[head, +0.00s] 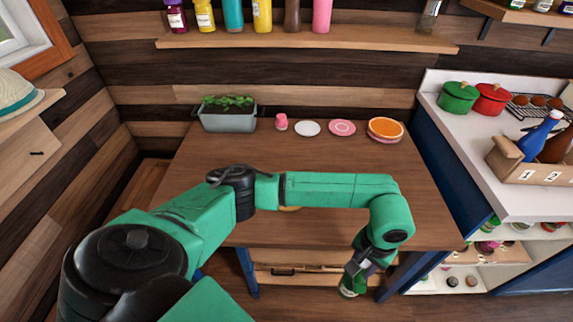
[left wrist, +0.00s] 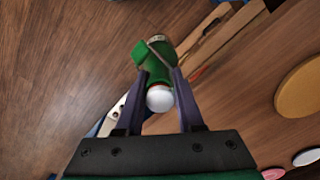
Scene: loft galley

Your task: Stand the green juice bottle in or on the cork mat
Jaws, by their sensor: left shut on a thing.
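My left gripper (head: 360,266) is shut on the green juice bottle (head: 350,286), which appears in front of the table's front edge in the head view. In the left wrist view the fingers (left wrist: 160,84) close on either side of the green bottle (left wrist: 154,56), near its white cap (left wrist: 159,98). The cap faces the camera and the body points away. A round tan disc, apparently the cork mat (left wrist: 300,87), lies flat at the right of the wrist view. In the head view only a sliver of it (head: 290,209) shows below my left forearm. My right gripper is out of view.
The wooden table (head: 220,160) holds a planter (head: 228,120), a pink item (head: 281,122), a white plate (head: 307,129), a pink plate (head: 342,127) and an orange-topped round stack (head: 385,128) along its back. A counter (head: 480,170) stands right. My left arm spans the table's front.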

